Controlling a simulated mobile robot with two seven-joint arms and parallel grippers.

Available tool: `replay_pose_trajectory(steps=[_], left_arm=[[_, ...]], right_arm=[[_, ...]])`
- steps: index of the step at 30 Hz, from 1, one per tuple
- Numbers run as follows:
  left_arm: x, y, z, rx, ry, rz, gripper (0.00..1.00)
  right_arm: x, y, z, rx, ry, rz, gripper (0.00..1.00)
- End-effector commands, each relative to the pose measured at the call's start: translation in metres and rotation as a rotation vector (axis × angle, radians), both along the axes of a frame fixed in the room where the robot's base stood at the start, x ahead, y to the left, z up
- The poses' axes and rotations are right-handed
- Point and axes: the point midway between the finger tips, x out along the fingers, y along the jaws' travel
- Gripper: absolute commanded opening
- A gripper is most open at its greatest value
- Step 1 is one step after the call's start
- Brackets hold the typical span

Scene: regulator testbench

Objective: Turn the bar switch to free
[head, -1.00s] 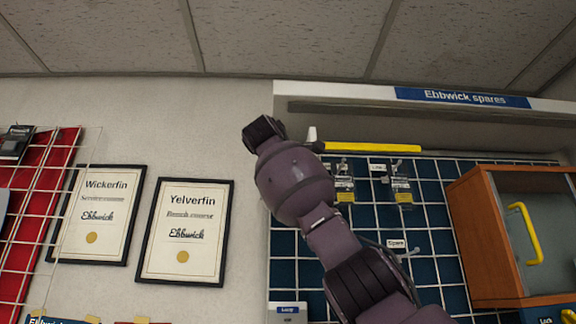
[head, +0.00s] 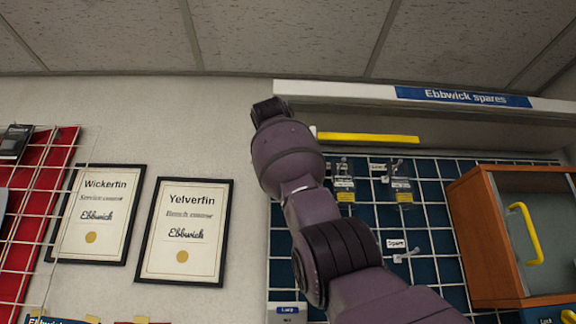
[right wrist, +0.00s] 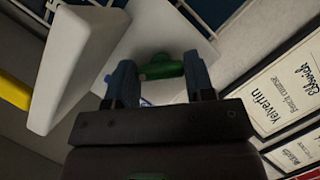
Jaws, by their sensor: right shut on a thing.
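A green bar switch (right wrist: 163,68) stands on a pale plate (right wrist: 150,32) in the right wrist view. My right gripper (right wrist: 160,80) has its two blue fingers on either side of the green bar and is shut on it. The bar's lower part is partly hidden by the gripper body. In the head view my right arm (head: 290,160) reaches up from the lower right, and its fingers and the switch cannot be made out there. My left gripper is in neither view.
A white block (right wrist: 78,65) stands close to the left of the gripper. A blue wall grid (head: 430,220) with hanging packets, a yellow bar (head: 368,138) and an orange cabinet (head: 490,240) with a yellow handle are at right. Framed certificates (head: 185,235) hang at left.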

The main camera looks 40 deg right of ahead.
Motion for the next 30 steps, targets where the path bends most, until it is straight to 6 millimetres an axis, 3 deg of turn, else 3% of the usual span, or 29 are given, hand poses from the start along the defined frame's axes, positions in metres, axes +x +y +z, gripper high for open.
replay_pose_trajectory(steps=[23,24,25,30], left_arm=[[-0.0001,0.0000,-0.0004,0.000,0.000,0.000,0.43],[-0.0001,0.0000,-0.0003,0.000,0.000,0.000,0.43],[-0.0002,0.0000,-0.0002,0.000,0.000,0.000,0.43],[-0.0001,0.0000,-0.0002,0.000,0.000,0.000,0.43]], right_arm=[[0.0013,-0.0006,-0.0031,0.080,-0.055,-0.002,0.25],[0.0012,-0.0006,-0.0032,0.080,-0.054,-0.002,0.55],[0.0012,-0.0006,-0.0030,0.079,-0.054,-0.002,0.60],[0.0006,-0.0004,-0.0018,0.077,-0.057,-0.001,0.60]])
